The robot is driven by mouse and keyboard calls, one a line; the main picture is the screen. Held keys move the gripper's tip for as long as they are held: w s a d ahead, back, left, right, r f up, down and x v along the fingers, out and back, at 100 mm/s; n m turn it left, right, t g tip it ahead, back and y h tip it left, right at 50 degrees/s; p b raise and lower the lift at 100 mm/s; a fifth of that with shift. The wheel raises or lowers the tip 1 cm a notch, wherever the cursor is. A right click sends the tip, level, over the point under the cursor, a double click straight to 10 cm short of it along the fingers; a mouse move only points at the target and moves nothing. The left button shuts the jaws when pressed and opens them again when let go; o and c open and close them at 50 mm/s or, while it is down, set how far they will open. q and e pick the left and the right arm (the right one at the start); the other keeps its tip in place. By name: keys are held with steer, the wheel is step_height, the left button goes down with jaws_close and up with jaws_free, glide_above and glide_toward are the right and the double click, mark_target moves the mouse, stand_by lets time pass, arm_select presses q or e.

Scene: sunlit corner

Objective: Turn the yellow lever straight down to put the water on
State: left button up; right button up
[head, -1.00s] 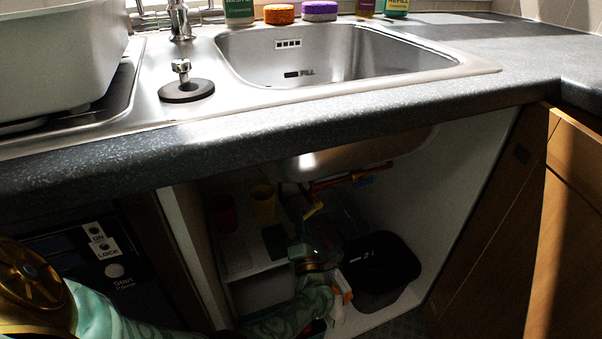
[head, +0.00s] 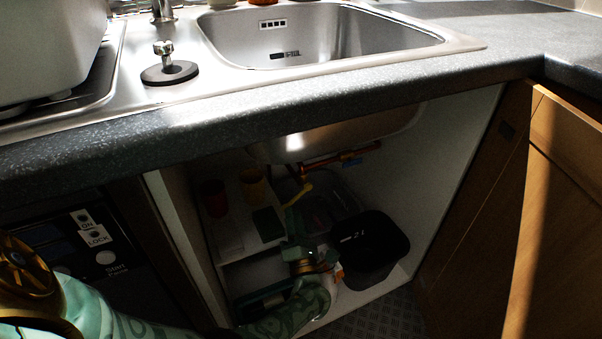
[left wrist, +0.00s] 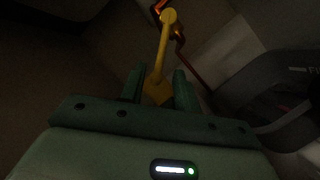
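The yellow lever (head: 298,195) sits on the copper pipe under the sink, inside the open cabinet. In the head view it slants down to the left from the pipe. In the left wrist view the lever (left wrist: 163,50) runs from its round pivot at the top to a wider end low between my fingers. My left gripper (head: 292,225) is inside the cabinet, just below the lever. In the left wrist view its two fingers (left wrist: 159,88) are apart, one on each side of the lever's end, with gaps showing. Contact cannot be told. My right gripper is out of view.
A red cup (head: 212,198) and a yellow cup (head: 254,187) stand on a shelf left of the lever. A black bin (head: 370,250) stands right of my gripper. The worktop edge (head: 250,112) and sink bowl (head: 340,130) overhang the cabinet. A wooden door (head: 480,210) is at right.

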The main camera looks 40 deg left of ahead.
arm_select(q)
steer(key=v, duration=1.1)
steer(key=shift+s+d, duration=0.2)
steer(key=shift+s, duration=0.05)
steer(key=shift+f, duration=0.15)
